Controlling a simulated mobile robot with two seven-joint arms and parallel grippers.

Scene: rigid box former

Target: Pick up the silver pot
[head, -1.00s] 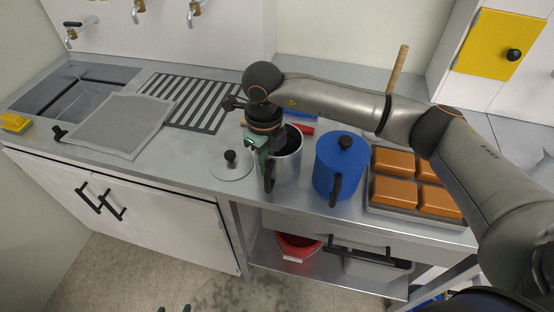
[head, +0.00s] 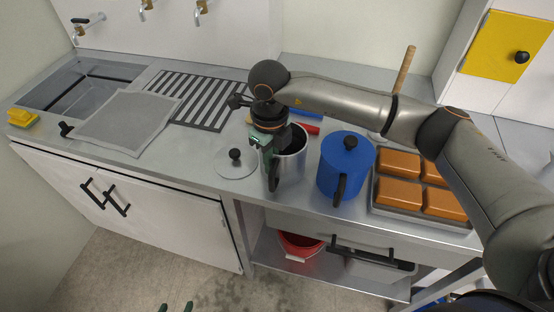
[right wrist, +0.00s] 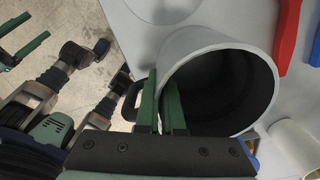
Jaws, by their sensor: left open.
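The silver pot (head: 293,165) stands open on the steel counter, left of the blue pot, its dark inside facing my right wrist camera (right wrist: 218,95). My right gripper (right wrist: 160,82) is at the pot's near-left rim. Its green fingers are close together, one outside the wall and one inside, and appear shut on the rim. The pot's black handle (head: 274,177) is beside it. My forearm and wrist hide part of the pot in the head view. My left gripper (head: 176,306) shows only its fingertips at the bottom edge, apart and empty, over the floor.
A round lid (head: 228,168) lies left of the pot. The blue pot (head: 336,170) stands close on the right, then a tray of orange-brown blocks (head: 402,190). Red (head: 306,128) and blue items lie behind. A sink (head: 75,90) is at the far left.

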